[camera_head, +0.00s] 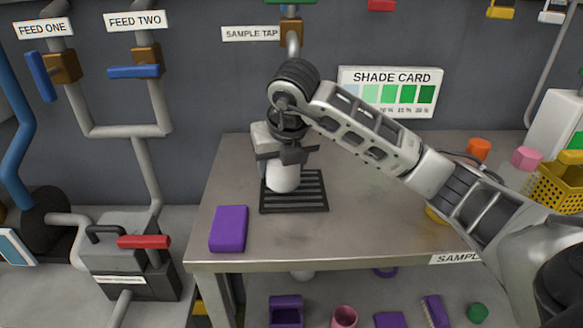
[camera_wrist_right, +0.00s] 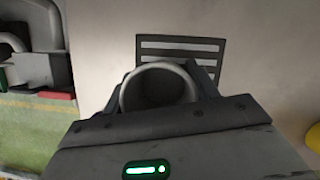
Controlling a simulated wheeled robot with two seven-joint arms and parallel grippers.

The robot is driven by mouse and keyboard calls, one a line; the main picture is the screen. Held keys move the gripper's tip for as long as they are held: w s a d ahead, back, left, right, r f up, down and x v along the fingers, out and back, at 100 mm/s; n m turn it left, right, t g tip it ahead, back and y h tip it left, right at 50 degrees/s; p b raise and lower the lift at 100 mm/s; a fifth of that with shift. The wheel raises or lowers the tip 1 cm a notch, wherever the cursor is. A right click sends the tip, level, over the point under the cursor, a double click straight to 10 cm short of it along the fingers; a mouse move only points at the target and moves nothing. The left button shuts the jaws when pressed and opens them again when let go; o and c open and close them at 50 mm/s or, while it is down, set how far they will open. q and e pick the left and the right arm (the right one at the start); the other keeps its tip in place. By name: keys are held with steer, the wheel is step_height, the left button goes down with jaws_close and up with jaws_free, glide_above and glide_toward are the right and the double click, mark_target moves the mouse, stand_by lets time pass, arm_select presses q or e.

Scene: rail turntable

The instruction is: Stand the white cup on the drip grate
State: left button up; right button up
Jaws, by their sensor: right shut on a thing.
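The white cup (camera_head: 283,180) is held in my right gripper (camera_head: 281,166), which is shut on it. The cup looks upright. In the head view its lower end overlaps the left part of the black slatted drip grate (camera_head: 312,203) on the table. I cannot tell whether it touches the grate or hangs just above it. In the right wrist view the cup's round rim (camera_wrist_right: 158,66) shows between the fingers, and the grate (camera_wrist_right: 182,42) lies beyond it, partly hidden by the cup and gripper. My left gripper is not in view.
A purple block (camera_head: 228,229) lies on the table (camera_head: 350,238) left of the grate. The sample tap (camera_head: 292,30) is on the wall behind. A yellow basket (camera_head: 557,187), an orange piece (camera_head: 479,149) and a pink piece (camera_head: 527,158) stand at the right. The front middle is clear.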

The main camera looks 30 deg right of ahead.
steer(key=shift+s+d+f, duration=0.25)
steer(key=shift+s+d, duration=0.05)
steer(key=shift+d, duration=0.15)
steer(key=shift+s+d+f, duration=0.2)
steer(key=shift+s+d, duration=0.1)
steer(key=shift+d, duration=0.15)
steer(key=shift+w+a+f, duration=0.1)
steer(key=shift+f, duration=0.2)
steer(key=shift+f, duration=0.15)
steer(key=o, duration=1)
steer(key=shift+o, duration=0.2)
